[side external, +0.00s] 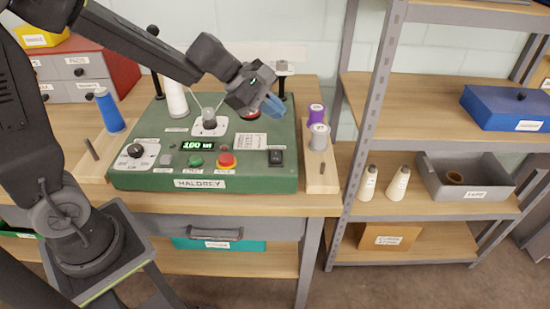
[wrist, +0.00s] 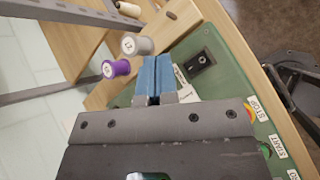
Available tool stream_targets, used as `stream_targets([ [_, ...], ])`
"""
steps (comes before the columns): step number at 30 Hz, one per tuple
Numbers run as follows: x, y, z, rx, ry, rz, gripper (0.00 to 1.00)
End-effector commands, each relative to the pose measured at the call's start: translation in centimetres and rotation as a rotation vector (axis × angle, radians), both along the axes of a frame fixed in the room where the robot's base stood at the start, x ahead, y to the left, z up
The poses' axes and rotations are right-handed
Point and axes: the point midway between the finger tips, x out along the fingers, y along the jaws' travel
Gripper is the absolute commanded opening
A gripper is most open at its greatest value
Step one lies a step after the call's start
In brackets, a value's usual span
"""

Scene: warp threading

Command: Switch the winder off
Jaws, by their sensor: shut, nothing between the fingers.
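The winder (side external: 240,177) is a green machine on the bench. A black rocker switch (side external: 275,157) sits on its front right panel; the wrist view also shows it (wrist: 200,60), to the right of my fingertips. Its position is too small to tell. The green-digit display (side external: 198,146) is lit. A red stop button on yellow (side external: 227,160) and a green start button (side external: 195,161) sit left of the switch. My gripper (side external: 275,107), with blue fingertips, is shut and empty above the back right of the winder; it also shows in the wrist view (wrist: 156,64).
A purple spool (side external: 316,113) and a grey spool (side external: 319,137) stand on the wooden board right of the winder. A blue cone (side external: 108,110) stands at left. A white cone (side external: 175,99) rises behind the panel. A shelf rack (side external: 372,100) stands at right.

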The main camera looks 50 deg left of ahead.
Motion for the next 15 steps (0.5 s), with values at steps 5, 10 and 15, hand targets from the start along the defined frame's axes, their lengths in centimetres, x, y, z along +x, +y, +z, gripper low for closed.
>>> stream_targets([
  [5,-0.2,-0.2,-1.3,-0.002,0.005,-0.004,0.0],
  [10,-0.4,-0.5,-3.6,-0.001,0.007,-0.003,0.0],
  [15,-0.7,-0.7,-5.9,0.0,0.006,-0.002,0.0],
])
